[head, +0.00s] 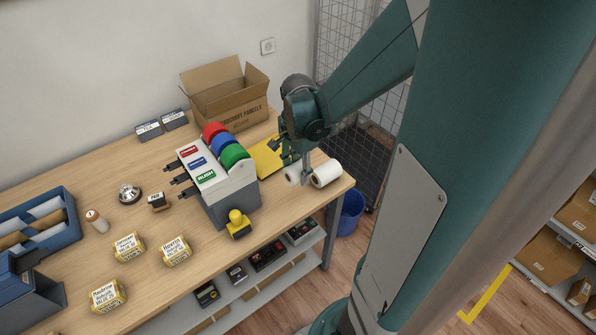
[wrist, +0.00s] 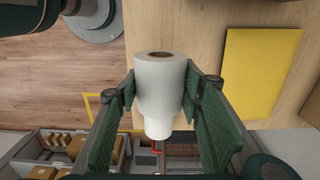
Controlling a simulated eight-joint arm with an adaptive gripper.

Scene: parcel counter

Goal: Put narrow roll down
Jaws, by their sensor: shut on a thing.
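The narrow roll (head: 291,175) is white and sits between the fingers of my gripper (head: 298,172), near the counter's right end. One finger hides part of it in the head view. In the wrist view the held roll (wrist: 159,88) has its brown core end toward the top, with my gripper's fingers (wrist: 160,87) pressed on both sides. I cannot tell whether it touches the counter. A second white roll (head: 326,173) lies on its side just right of my gripper. In the wrist view a white roll end (wrist: 157,127) shows beyond the held one, partly hidden by it.
A yellow mat or envelope (head: 269,156) lies left of my gripper. A dispenser with red, blue and green rolls (head: 217,180) stands further left. An open carton (head: 228,103) is behind. The counter's right edge is close, with a blue bin (head: 350,212) below and a wire cage beyond.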

